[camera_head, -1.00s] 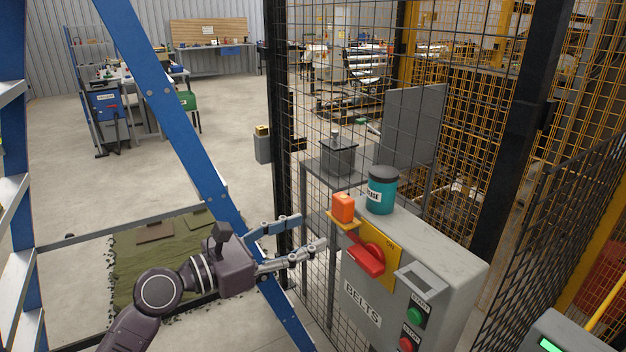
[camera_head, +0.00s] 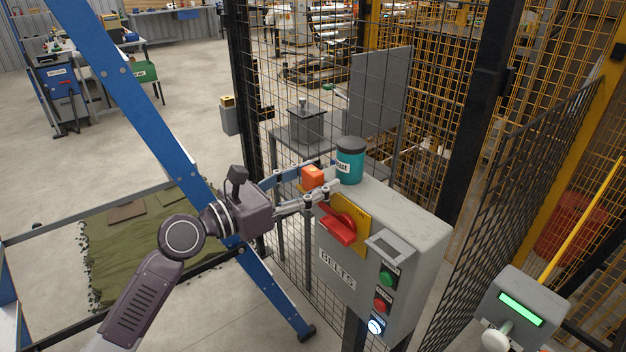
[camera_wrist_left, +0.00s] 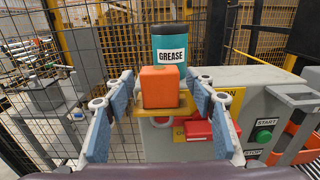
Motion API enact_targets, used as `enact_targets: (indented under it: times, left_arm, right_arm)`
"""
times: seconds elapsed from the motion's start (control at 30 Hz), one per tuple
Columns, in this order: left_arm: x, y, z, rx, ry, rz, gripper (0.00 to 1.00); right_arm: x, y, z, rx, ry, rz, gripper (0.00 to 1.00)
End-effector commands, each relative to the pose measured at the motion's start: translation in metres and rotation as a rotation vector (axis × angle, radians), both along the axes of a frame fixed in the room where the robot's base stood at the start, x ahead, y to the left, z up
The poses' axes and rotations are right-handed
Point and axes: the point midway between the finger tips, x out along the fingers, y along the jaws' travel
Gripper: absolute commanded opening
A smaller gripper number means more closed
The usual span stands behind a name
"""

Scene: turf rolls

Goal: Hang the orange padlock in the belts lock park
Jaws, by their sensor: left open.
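The orange padlock (camera_head: 313,177) sits upright on a small yellow ledge at the upper left edge of the grey BELTS box (camera_head: 415,235). The wrist view shows the padlock (camera_wrist_left: 160,87) in front of the teal grease tin. My left gripper (camera_head: 318,179) is open, with one finger on each side of the padlock; in the wrist view gaps show between it and the blue pads. The red switch handle (camera_head: 338,228) sits on a yellow plate (camera_head: 362,238) on the box front, below the padlock. A lock hole is not clearly visible. My right gripper is out of view.
The teal grease tin (camera_head: 349,162) stands on the box close behind the padlock. A wire mesh fence (camera_head: 275,100) rises behind the box. A grey post with a green screen (camera_head: 520,309) is at the lower right.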

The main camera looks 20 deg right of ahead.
Motion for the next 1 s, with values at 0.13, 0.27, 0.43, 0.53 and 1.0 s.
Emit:
enact_targets:
  times: [0.13, 0.27, 0.43, 0.53, 1.0]
  left_arm:
    - [0.0, 0.0, 0.0, 0.0, 0.0, 0.0, 0.44]
    - [0.0, 0.001, 0.0, 0.0, 0.0, 0.0, 0.3]
    - [0.0, 0.001, 0.0, 0.0, 0.0, 0.0, 0.11]
    - [0.0, 0.001, 0.001, -0.001, 0.0, 0.0, 0.03]
    - [0.0, 0.0, 0.021, -0.003, -0.005, -0.001, 0.03]
  right_arm:
    - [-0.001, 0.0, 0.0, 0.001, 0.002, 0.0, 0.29]
    - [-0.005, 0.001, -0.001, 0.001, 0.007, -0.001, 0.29]
    - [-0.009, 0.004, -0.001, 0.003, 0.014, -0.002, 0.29]
    - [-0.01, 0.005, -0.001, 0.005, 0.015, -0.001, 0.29]
    - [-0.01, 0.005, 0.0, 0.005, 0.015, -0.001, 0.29]
